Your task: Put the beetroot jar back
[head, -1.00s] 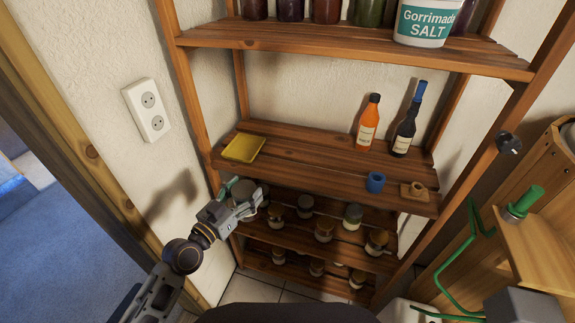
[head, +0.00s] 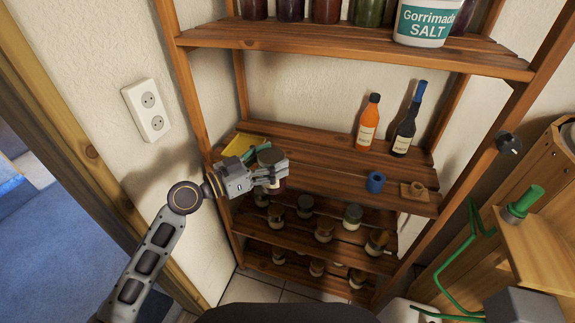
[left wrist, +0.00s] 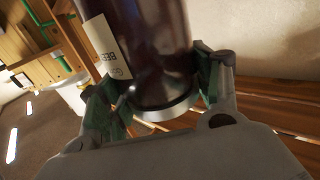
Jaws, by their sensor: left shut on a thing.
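My left gripper (head: 268,172) is shut on a jar and holds it in front of the middle shelf board (head: 325,170), near its left end. In the left wrist view the jar (left wrist: 150,50) is dark red with a pale label, partly readable as "BEE", and a metal rim at the near end. The green-padded fingers (left wrist: 160,92) clasp it from both sides. My right gripper is not in view.
A yellow tray (head: 243,143) lies behind my gripper. An orange bottle (head: 369,124), a dark bottle (head: 406,130), a blue cup (head: 375,182) and a small wooden piece (head: 414,190) stand right. Lower shelves hold several jars (head: 324,230). A salt tub (head: 424,22) stands above.

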